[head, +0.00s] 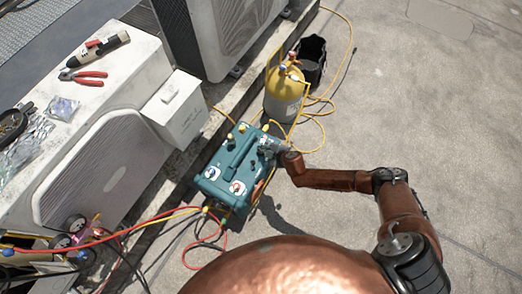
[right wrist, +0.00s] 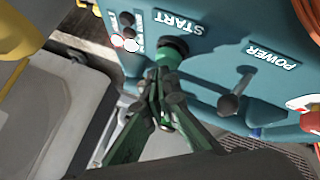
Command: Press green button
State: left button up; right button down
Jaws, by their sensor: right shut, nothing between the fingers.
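The teal machine (head: 216,172) stands on the rooftop in the head view. In the right wrist view its teal panel (right wrist: 208,68) carries a START label (right wrist: 176,24), with the green button (right wrist: 170,60) and its dark collar just below. My right gripper (right wrist: 160,82) is shut and empty, its fingertips at the green button. They look to be touching it or very close; I cannot tell how far it is pressed. In the head view my right gripper (head: 268,152) reaches the machine's right side and hides the button. My left gripper is not in view.
A toggle lever (right wrist: 236,92) by the POWER label sits right of the button. A yellow cylinder (head: 284,96) and a black bucket (head: 312,62) stand behind the machine. Yellow and red hoses (head: 196,262) lie around it. Condenser units line the left; concrete at right is clear.

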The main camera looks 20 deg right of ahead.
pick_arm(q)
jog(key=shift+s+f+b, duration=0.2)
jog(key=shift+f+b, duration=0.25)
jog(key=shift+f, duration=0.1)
pick_arm(e)
jog(key=shift+f, duration=0.85)
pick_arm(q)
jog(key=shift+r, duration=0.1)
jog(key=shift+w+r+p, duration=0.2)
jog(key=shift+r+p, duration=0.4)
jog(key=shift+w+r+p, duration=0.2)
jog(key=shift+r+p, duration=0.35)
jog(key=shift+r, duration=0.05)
pick_arm(e)
jog(key=shift+r, duration=1.3)
notch_tip(320, 180, up, 5)
jog(key=p, duration=0.4)
jog(key=shift+r+p, duration=0.15)
jog(key=shift+p, duration=0.2)
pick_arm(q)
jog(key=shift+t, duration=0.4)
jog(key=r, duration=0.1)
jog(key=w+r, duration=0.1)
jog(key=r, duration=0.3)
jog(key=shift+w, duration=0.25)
pick_arm(e)
jog(key=shift+f, duration=0.2)
